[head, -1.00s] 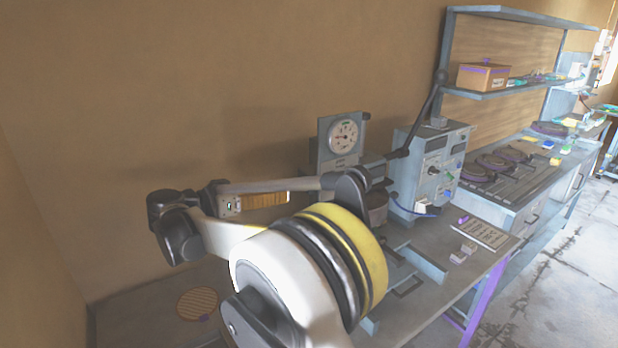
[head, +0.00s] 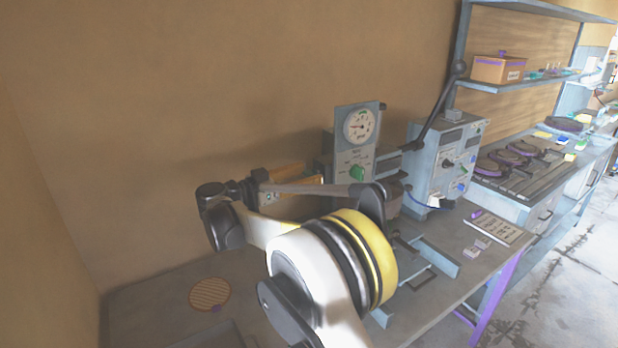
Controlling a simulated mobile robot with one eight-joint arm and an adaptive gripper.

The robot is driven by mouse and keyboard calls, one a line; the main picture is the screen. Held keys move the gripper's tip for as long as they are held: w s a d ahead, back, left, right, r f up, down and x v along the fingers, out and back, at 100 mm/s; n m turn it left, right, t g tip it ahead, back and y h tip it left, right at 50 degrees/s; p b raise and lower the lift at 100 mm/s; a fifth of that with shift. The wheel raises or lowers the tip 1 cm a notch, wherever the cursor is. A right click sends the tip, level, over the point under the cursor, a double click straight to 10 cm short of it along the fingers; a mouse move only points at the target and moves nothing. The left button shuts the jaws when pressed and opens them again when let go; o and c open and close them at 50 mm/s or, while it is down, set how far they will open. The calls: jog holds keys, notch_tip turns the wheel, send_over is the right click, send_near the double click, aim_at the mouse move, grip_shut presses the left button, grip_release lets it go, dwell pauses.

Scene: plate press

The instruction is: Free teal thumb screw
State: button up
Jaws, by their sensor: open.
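I cannot make out a teal thumb screw for certain. A green knob (head: 357,173) sits on the grey panel (head: 345,152) below a round dial gauge (head: 359,126), but I cannot tell whether it is a thumb screw. My arm crosses the middle of the view, and its yellow-banded joint covers part of the bench in front of this panel.
A grey control box (head: 440,160) with a long black-knobbed lever (head: 442,105) stands right of the gauge. The workbench (head: 430,312) carries a white card (head: 492,229) and small blocks (head: 480,246). A round striped mat (head: 210,294) lies at lower left. Bare floor (head: 555,270) shows at right.

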jog(key=shift+w+d, duration=0.1)
jog(key=shift+d, duration=0.05)
jog(key=c, duration=1.2)
